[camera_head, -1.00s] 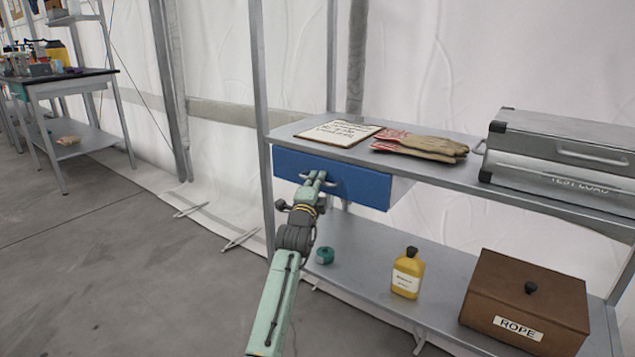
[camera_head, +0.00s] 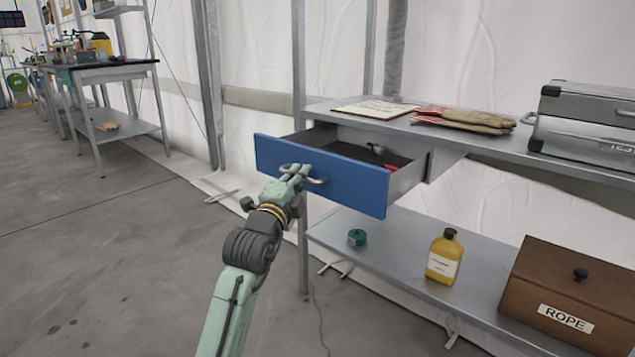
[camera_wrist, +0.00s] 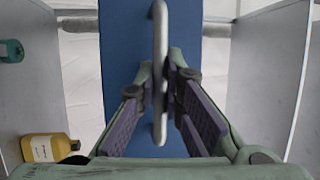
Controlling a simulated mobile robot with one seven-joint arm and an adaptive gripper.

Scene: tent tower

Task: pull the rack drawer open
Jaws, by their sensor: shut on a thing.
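The rack drawer (camera_head: 335,180) has a blue front and grey sides, and it stands well out from the rack under the upper shelf. Its dark inside shows, with small red and grey things in it. My gripper (camera_head: 296,172) is at the drawer's front, shut on its curved metal handle (camera_head: 318,181). In the wrist view the handle (camera_wrist: 160,30) runs up and down between the two fingers of my gripper (camera_wrist: 164,85), with the blue drawer front (camera_wrist: 122,40) behind it.
The lower shelf (camera_head: 395,250) holds a teal round thing (camera_head: 357,238), a yellow bottle (camera_head: 443,258) and a brown rope box (camera_head: 560,290). The floor at left is clear.

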